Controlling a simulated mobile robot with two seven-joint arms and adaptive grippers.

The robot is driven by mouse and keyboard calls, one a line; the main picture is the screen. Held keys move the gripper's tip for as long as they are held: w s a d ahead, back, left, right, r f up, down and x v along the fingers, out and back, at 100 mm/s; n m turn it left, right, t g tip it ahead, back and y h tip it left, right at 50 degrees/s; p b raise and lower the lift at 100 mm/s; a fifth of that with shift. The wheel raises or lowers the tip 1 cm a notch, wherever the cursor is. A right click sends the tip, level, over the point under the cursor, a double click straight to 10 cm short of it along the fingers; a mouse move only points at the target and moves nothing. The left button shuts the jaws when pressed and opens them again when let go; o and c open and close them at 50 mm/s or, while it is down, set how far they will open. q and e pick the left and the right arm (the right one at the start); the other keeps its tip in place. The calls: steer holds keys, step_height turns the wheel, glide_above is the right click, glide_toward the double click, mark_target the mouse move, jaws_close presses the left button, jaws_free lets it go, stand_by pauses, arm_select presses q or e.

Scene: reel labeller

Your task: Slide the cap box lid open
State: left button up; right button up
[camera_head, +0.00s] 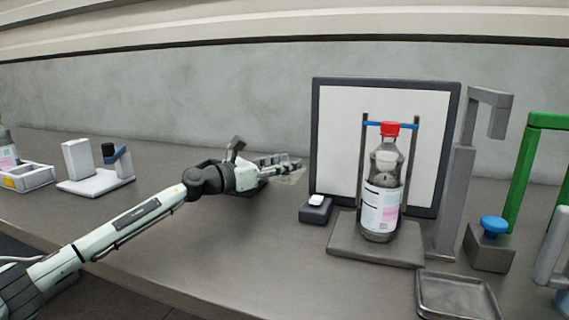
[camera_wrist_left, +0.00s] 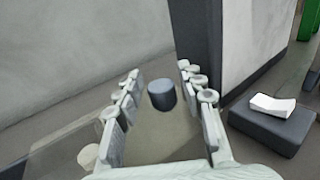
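The cap box lid (camera_wrist_left: 165,130) seems to be the clear panel in the left wrist view, and a dark grey round knob (camera_wrist_left: 162,93) stands on or by it. My left gripper (camera_wrist_left: 158,72) is open, with one finger on each side of the knob and a visible gap to both. A pale round cap (camera_wrist_left: 88,155) shows at the lower left of that view. In the head view, my left gripper (camera_head: 294,168) reaches low over the bench beside the panel and hides most of the box. My right gripper is not in view.
A dark block with a white pad (camera_head: 316,208) stands just right of the gripper. Behind it is a dark-framed white panel (camera_head: 335,140). A red-capped bottle (camera_head: 381,200) stands on a grey plate (camera_head: 350,245).

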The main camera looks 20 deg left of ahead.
arm_select(q)
steer(key=shift+o, duration=0.2)
steer(key=shift+s+a+f, duration=0.1)
steer(key=shift+s+a, duration=0.15)
steer(key=shift+s, duration=0.05)
steer(key=v, duration=1.1)
steer(key=shift+s, duration=0.15)
